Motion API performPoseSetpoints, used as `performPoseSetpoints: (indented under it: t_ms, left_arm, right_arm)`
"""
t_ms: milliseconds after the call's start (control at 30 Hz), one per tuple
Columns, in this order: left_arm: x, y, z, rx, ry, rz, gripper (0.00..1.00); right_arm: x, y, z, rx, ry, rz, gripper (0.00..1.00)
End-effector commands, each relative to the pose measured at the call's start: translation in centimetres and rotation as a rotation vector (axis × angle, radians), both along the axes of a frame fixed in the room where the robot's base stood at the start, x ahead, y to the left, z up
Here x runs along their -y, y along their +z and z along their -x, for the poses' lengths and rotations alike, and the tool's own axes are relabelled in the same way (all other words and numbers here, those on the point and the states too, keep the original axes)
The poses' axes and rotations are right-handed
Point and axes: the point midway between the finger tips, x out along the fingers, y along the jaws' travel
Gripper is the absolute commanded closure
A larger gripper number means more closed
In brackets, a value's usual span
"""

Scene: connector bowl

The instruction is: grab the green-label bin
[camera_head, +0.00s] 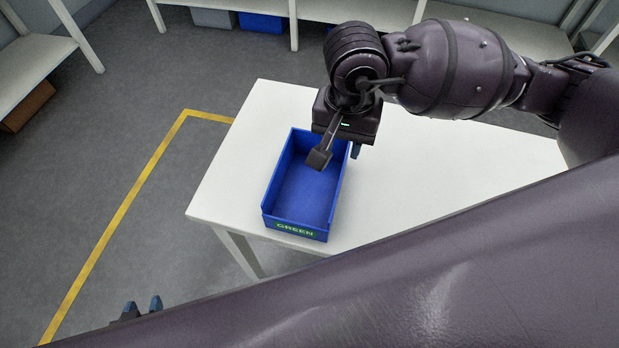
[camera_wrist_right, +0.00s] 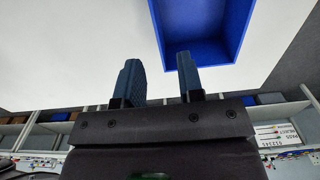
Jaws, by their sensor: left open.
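The blue bin (camera_head: 302,190) with a green "GREEN" label (camera_head: 295,229) on its front stands on the white table. It looks empty. My right gripper (camera_head: 338,156) is open at the bin's right wall, near the far end. One finger shows over the bin's inside and the other just outside that wall. In the right wrist view the open fingers (camera_wrist_right: 160,72) are apart with nothing between them, and the bin (camera_wrist_right: 200,30) shows beyond them. Whether a finger touches the wall cannot be told. My left gripper (camera_head: 142,306) is open and empty at the lower left, away from the table.
The white table (camera_head: 450,170) is bare to the right of the bin. A yellow floor line (camera_head: 125,212) runs left of the table. Shelves with bins stand at the back, including a blue one (camera_head: 262,23). My own arm covers the lower right.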

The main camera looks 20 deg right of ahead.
Motion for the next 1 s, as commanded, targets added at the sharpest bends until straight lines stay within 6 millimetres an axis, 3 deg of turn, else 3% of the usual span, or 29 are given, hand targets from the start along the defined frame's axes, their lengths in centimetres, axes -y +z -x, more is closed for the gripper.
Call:
performPoseSetpoints:
  t_ms: [233, 533, 800, 1000]
  left_arm:
    - [0.0, -0.5, 0.2, -0.009, 0.001, 0.000, 0.57]
    - [0.0, -0.4, 0.1, -0.006, 0.000, 0.000, 0.57]
    - [0.0, -0.4, -0.1, -0.002, -0.001, 0.000, 0.57]
    - [0.0, -0.4, -0.2, 0.000, -0.003, -0.001, 0.57]
  right_arm:
    - [0.0, -3.7, 0.1, -0.006, -0.002, 0.001, 0.65]
    - [0.1, -5.7, 0.3, -0.006, -0.002, -0.002, 0.65]
    - [0.3, -9.2, 0.7, -0.006, -0.003, -0.002, 0.65]
    - [0.3, -10.2, 0.6, -0.003, -0.001, -0.002, 0.65]
